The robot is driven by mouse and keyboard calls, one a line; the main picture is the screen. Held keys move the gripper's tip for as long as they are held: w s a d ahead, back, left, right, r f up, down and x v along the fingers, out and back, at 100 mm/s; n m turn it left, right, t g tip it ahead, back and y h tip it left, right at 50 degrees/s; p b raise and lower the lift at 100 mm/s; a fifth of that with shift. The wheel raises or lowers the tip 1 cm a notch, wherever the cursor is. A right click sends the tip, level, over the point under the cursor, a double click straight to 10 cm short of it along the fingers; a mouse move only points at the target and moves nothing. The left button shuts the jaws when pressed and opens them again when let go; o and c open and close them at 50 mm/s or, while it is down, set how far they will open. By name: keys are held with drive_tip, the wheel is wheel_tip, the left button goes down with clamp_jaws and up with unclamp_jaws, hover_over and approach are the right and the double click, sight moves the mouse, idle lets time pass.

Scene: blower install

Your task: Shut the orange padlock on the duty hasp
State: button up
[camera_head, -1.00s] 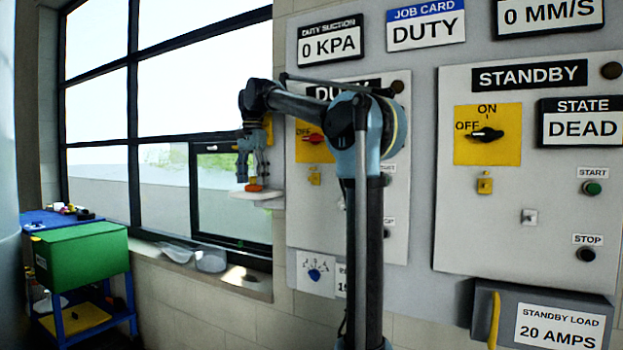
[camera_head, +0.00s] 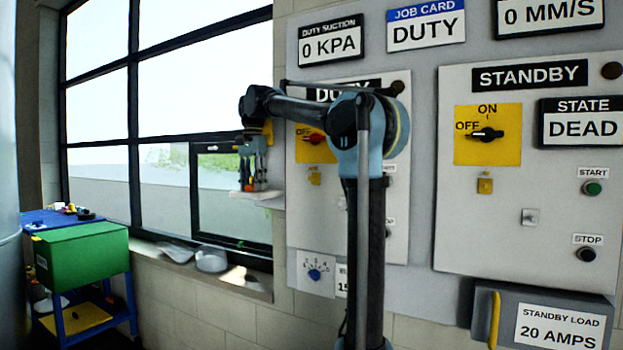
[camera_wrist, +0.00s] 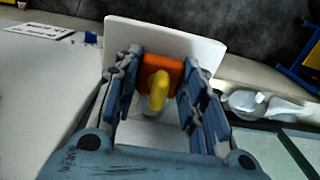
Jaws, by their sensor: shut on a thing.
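The orange padlock (camera_wrist: 150,70) sits at a small white shelf (camera_wrist: 192,42) in the wrist view, with a yellow loop-like part (camera_wrist: 157,90) towards the camera. My gripper (camera_wrist: 162,72) has one finger on each side of the padlock and is shut on it. In the head view my gripper (camera_head: 254,184) points down at the white shelf (camera_head: 243,195), with a little orange showing between the fingers. The small yellow fitting that looks like the duty hasp (camera_head: 314,178) is on the duty panel (camera_head: 340,225), right of my gripper, below the red switch (camera_head: 315,140). Its details are too small to tell.
A standby panel (camera_head: 540,220) with a similar yellow fitting (camera_head: 485,186) is at the right. A green box (camera_head: 85,262) on a blue cart stands at the left.

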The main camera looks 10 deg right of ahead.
drive_tip(key=shift+r, duration=0.15)
drive_tip(key=shift+r, duration=1.1)
drive_tip(key=shift+r, duration=0.2)
drive_tip(key=shift+r, duration=1.05)
